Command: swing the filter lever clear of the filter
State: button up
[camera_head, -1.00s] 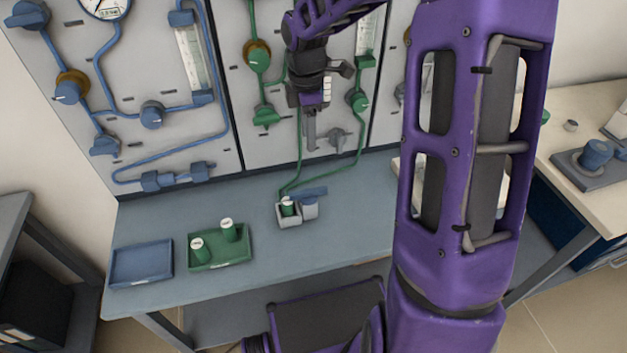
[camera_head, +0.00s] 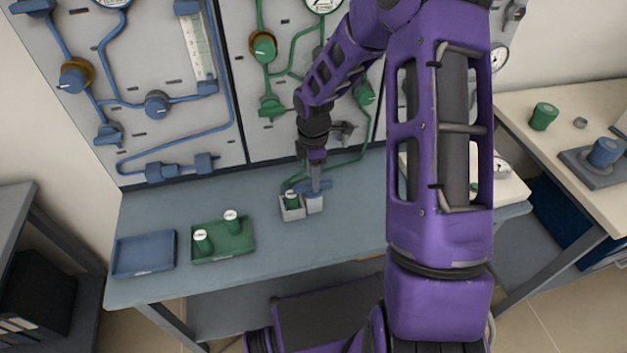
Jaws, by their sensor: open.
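The filter (camera_head: 291,199), a green cylinder with a pale top, stands upright in the left part of a small light-grey holder (camera_head: 292,214) on the bench. A blue filter lever (camera_head: 324,186) lies across the top of the grey block (camera_head: 314,204) beside it. The lever's left end reaches close to the filter's top; whether it overlaps the filter I cannot tell. My gripper (camera_head: 316,188) points down at the lever, its grey fingers in front of the lever's middle. It is open; whether it touches the lever is unclear.
A green tray (camera_head: 238,250) with two green, white-topped cylinders and an empty blue tray (camera_head: 144,270) stand to the left. The panel with blue and green pipes and valves (camera_head: 157,104) rises behind the bench (camera_head: 270,265). The bench front is clear.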

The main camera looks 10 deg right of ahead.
jog(key=shift+f, duration=0.7)
grip_shut()
